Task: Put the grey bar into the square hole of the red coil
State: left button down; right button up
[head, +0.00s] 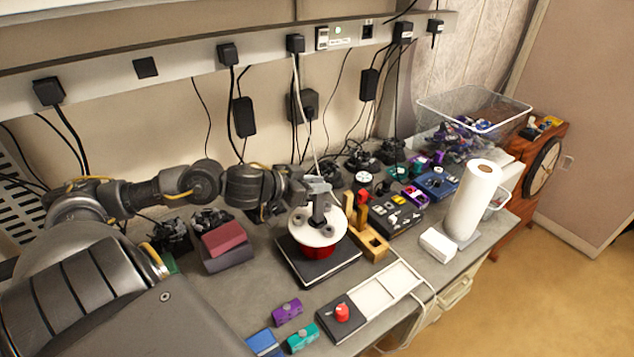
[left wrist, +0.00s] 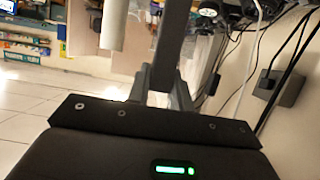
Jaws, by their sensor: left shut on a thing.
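The red coil (head: 319,251) stands on a square black base (head: 290,263), with a white round flange (head: 304,232) on top. Round grey spots show on the flange. My left gripper (head: 318,190) is above the flange, shut on the grey bar (head: 318,208), which points down. The bar's lower end meets the dark middle of the flange, where the square hole would be. I cannot tell whether it is inside the hole or just over it. In the left wrist view, the bar (left wrist: 172,36) runs out from between the fingers. My right gripper is not in view.
A wooden stand with red-handled parts (head: 371,243) is close to the right of the coil. A white tray (head: 385,289) lies in front, with purple (head: 287,311) and teal (head: 302,338) blocks to its left. A paper roll (head: 473,200) stands at the right.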

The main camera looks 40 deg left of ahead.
aim_at(314, 199)
pick_arm(q)
jog(key=shift+p, duration=0.4)
jog(key=shift+f, duration=0.45)
dwell(0.7)
jog(key=shift+f+b, duration=0.85)
jog(key=shift+f, duration=1.15)
dwell(0.5)
jog(key=c, duration=1.2)
grip_release()
jog(key=shift+o, duration=0.2)
jog(key=shift+f, duration=0.1)
